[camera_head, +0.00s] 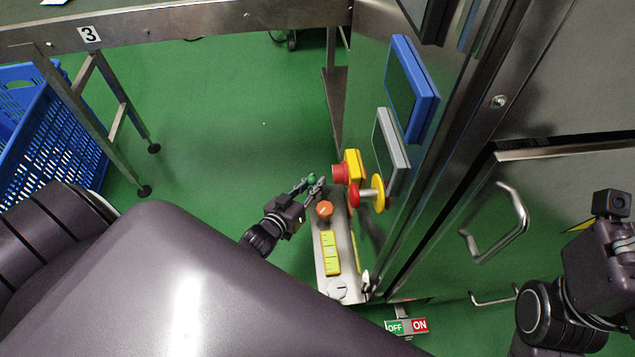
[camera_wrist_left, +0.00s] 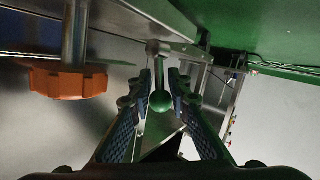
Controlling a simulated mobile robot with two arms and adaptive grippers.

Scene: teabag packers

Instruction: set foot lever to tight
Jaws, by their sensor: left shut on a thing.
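A lever with a green ball knob (camera_head: 312,180) stands at the far end of a narrow metal panel (camera_head: 328,270) beside the steel machine. My left gripper (camera_head: 313,187) is at the knob, shut on it. In the left wrist view the green knob (camera_wrist_left: 160,102) sits between the two fingers, and its pale metal rod shows beyond the fingertips. No marking for the lever's setting can be read. At the right edge, part of my right wrist with its camera (camera_head: 612,205) shows; its fingers do not show.
An orange knob (camera_head: 324,209) stands close beside my left gripper. A red button on a yellow box (camera_head: 353,166) and a red-yellow knob (camera_head: 372,194) stick out nearby. An OFF/ON sign (camera_head: 406,326) is low down. A blue crate (camera_head: 60,150) stands left; green floor between is clear.

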